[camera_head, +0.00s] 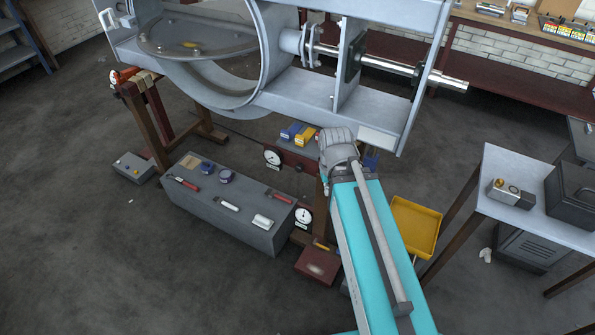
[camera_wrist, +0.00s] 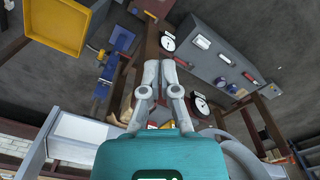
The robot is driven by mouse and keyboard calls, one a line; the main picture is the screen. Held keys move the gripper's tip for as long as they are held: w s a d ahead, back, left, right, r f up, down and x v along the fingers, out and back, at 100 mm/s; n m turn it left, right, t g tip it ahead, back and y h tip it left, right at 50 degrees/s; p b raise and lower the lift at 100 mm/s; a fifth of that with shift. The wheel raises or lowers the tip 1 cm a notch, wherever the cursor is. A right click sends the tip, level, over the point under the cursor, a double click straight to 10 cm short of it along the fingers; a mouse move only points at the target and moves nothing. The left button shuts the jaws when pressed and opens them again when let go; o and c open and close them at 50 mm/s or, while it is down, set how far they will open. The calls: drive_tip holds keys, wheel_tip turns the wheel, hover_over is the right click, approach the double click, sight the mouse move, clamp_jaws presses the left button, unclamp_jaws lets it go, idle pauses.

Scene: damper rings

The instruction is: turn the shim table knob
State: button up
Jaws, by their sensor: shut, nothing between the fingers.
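My gripper (camera_wrist: 160,68) shows in the wrist view with its two grey fingers close together, shut and empty. In the head view its wrist end reaches under the large grey ring frame, and the fingertips are hidden. I cannot surely pick out the shim table knob in either view. A blue fixture (camera_wrist: 122,40) stands left of my fingertips in the wrist view, apart from them. A bit of blue (camera_head: 371,161) also shows just right of my wrist in the head view. A dial gauge (camera_wrist: 168,42) lies just beyond the fingertips.
The grey ring frame (camera_head: 390,110) hangs over my wrist. A grey bench (camera_head: 230,215) with several tools stands left, beside dial gauges (camera_head: 272,157). A yellow tray (camera_head: 415,228) is right of my arm. A side table (camera_head: 500,170) stands further right. Open floor lies at lower left.

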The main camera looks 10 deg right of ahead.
drive_tip(key=o, duration=0.4)
drive_tip(key=shift+w+f, duration=0.1)
drive_tip(key=shift+f, duration=0.2)
drive_tip(key=o, duration=0.6)
drive_tip(key=f+b, duration=0.1)
drive_tip(key=w+f+b, duration=0.1)
drive_tip(key=n+h+b, duration=0.1)
drive_tip(key=shift+w+d+f, duration=0.2)
drive_tip(key=shift+d+f, duration=0.1)
drive_tip(key=shift+f, duration=0.1)
drive_tip(key=shift+c, duration=0.2)
wheel_tip(320, 180, down, 4)
drive_tip(key=w+d+n+t+h+b, duration=0.1)
drive_tip(key=w+n+h+b, duration=0.15)
drive_tip(key=b, duration=0.25)
drive_tip(key=n+t+h+b, duration=0.7)
drive_tip(key=n+t+b, duration=0.85)
drive_tip(key=b, duration=1.85)
approach(300, 167)
drive_tip(key=w+n+g, duration=0.2)
drive_tip(key=w, duration=0.1)
drive_tip(key=shift+d+f+n, duration=0.1)
drive_tip(key=shift+f+n, duration=0.05)
drive_tip(key=shift+n, duration=0.25)
